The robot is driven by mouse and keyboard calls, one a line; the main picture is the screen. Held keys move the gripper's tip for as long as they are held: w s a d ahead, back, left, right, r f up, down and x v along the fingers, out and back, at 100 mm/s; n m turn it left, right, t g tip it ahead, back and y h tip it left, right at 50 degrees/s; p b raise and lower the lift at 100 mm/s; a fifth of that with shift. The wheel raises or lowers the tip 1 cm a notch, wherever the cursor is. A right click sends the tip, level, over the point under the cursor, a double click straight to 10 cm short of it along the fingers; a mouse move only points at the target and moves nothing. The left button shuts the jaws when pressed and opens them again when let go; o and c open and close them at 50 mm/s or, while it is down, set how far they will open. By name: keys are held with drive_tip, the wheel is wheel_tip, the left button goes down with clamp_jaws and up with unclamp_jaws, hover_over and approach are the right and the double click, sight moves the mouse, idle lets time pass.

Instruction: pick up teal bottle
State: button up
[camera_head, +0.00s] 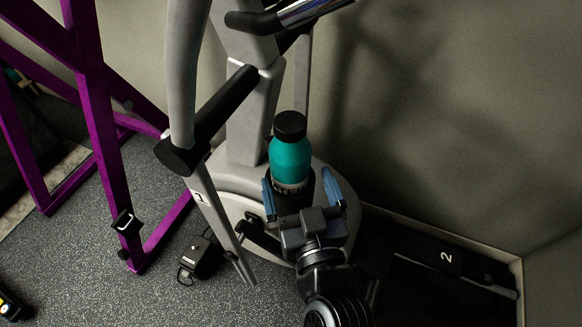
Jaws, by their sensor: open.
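The teal bottle (290,160) has a black cap and a dark patterned band low on its body. It stands upright near the base of a grey exercise machine, its lower end in or behind a dark round holder. My gripper (302,190) is open, with one blue finger at the left of the bottle's lower part and the other at the right. A gap shows between the right finger and the bottle; whether the left finger touches it I cannot tell. The bottle's bottom is hidden.
The exercise machine (250,115) rises behind the bottle, with a black handle (210,120) at upper left and a pedal below. A purple frame (95,120) stands at left. A black item marked 2 (446,257) lies along the right wall.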

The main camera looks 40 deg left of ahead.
drive_tip(key=x, duration=0.2)
drive_tip(key=p+x, duration=0.1)
drive_tip(key=x, duration=0.1)
drive_tip(key=shift+a, duration=0.4)
drive_tip(key=shift+c, duration=0.3)
drive_tip(key=c, duration=1)
